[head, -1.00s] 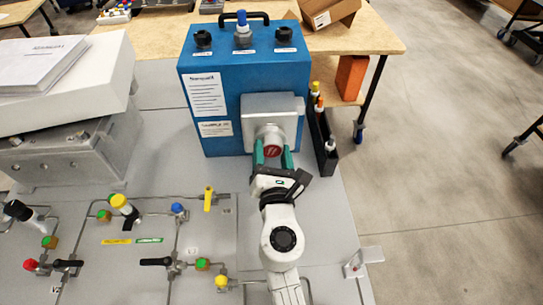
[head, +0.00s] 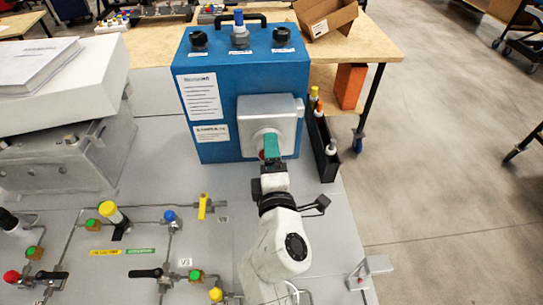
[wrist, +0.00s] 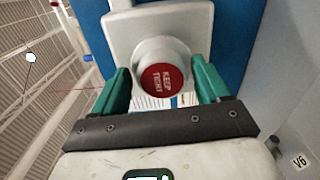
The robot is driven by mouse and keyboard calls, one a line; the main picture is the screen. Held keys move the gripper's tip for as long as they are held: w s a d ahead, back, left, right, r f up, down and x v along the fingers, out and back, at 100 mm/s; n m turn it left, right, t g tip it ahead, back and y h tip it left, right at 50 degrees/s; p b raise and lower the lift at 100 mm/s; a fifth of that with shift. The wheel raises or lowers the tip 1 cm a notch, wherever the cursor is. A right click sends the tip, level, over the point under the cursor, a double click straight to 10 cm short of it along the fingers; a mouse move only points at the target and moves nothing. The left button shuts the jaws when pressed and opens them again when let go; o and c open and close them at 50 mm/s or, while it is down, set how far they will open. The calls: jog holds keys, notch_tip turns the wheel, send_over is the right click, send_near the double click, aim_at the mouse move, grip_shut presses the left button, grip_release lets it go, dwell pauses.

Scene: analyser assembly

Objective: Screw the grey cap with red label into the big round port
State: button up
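The grey cap (wrist: 139,68) has a round red label reading KEEP TIGHT and sits at the big round port (wrist: 152,42) in the wrist view. Its red edge also shows in the head view beside a green finger. In the head view my gripper (head: 271,147) reaches the grey square housing (head: 289,105) on the front of the blue analyser box (head: 212,146). How deep the cap sits cannot be seen.
A black rack (head: 324,160) with bottles stands close to the right of the blue box. Pipes with valves, such as a yellow-handled one (head: 203,206), cover the deck at left. A white box (head: 75,92) sits on a grey case.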

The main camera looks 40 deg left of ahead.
jog(key=n+p, duration=0.2)
jog(key=n, duration=0.6)
jog(key=n+p, duration=0.2)
jog(key=n, duration=0.6)
jog(key=n+p, duration=0.2)
jog(key=n, duration=0.6)
jog(key=shift+s+a, duration=0.3)
jog(key=shift+s, duration=0.05)
jog(key=shift+c, duration=0.3)
